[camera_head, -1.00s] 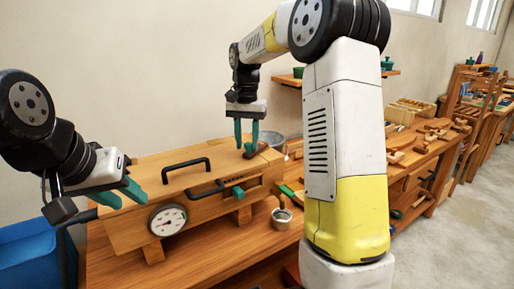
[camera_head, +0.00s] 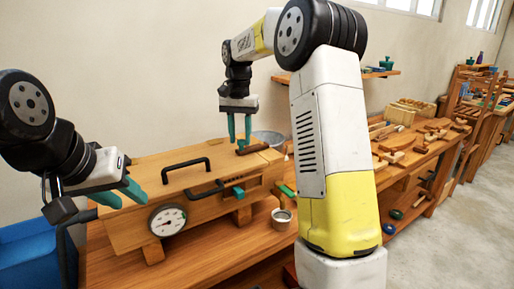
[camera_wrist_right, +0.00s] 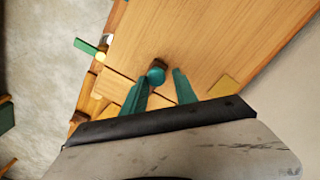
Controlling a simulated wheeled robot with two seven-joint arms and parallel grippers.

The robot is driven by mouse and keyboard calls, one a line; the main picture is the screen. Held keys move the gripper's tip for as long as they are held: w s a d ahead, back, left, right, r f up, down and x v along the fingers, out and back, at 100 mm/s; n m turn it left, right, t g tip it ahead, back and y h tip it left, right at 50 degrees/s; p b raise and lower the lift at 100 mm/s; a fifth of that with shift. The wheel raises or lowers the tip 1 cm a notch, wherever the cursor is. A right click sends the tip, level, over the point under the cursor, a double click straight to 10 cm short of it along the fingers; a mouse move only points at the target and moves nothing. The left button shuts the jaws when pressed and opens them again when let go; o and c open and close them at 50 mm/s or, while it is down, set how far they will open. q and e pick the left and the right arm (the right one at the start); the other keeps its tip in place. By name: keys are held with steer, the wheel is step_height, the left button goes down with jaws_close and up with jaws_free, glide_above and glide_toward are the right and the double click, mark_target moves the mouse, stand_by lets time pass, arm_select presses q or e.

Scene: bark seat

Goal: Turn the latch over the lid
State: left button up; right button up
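The wooden box (camera_head: 150,178) stands on the bench, its lid closed, with a black handle (camera_head: 186,166) on top. The latch, a dark brown bar (camera_head: 254,149), lies on top near the right end. Its teal knob appears in the right wrist view (camera_wrist_right: 156,75). My right gripper (camera_head: 240,141) points down just above the latch, its fingers apart and the knob beyond the gap near one fingertip. Contact cannot be told. My left gripper (camera_head: 122,194) is open and empty at the box's left front.
A gauge (camera_head: 168,220) and a second black handle (camera_head: 204,190) are on the front. A metal cup (camera_head: 281,218) stands before the box's right end. A grey bowl (camera_head: 270,138) is behind. A blue bin (camera_head: 38,252) is at the left. Wooden tools crowd the right.

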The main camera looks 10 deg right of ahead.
steer(key=shift+r, duration=4.15)
